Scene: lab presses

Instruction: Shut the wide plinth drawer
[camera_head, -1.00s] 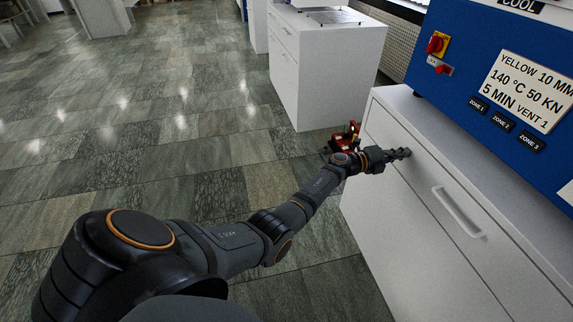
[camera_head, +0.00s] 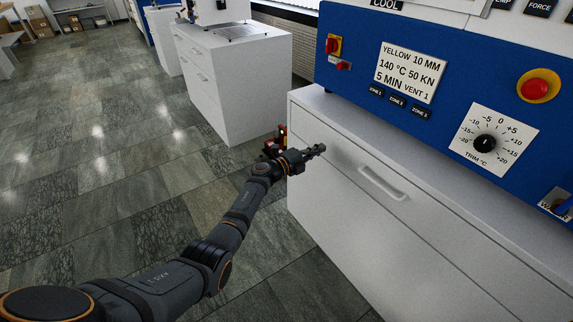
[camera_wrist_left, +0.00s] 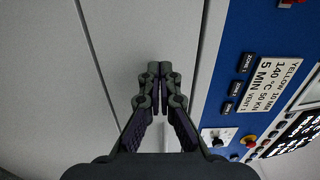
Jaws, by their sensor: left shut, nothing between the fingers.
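The wide plinth drawer (camera_head: 345,163) is the white upper front of the plinth below the blue press, with a pale bar handle (camera_head: 383,183). Its front looks about flush with the plinth, though a small gap cannot be ruled out. My left gripper (camera_head: 318,149) is shut and empty at the drawer front, left of the handle. In the left wrist view the closed fingertips (camera_wrist_left: 160,70) point at the plain drawer front (camera_wrist_left: 140,30); whether they touch it cannot be told. My right gripper is out of view.
The blue press panel (camera_head: 360,75) with knobs and a red button stands above the plinth top (camera_head: 335,105). Another white cabinet (camera_head: 245,90) stands farther back. A small red object (camera_head: 272,148) shows behind my left wrist. The tiled floor at left is clear.

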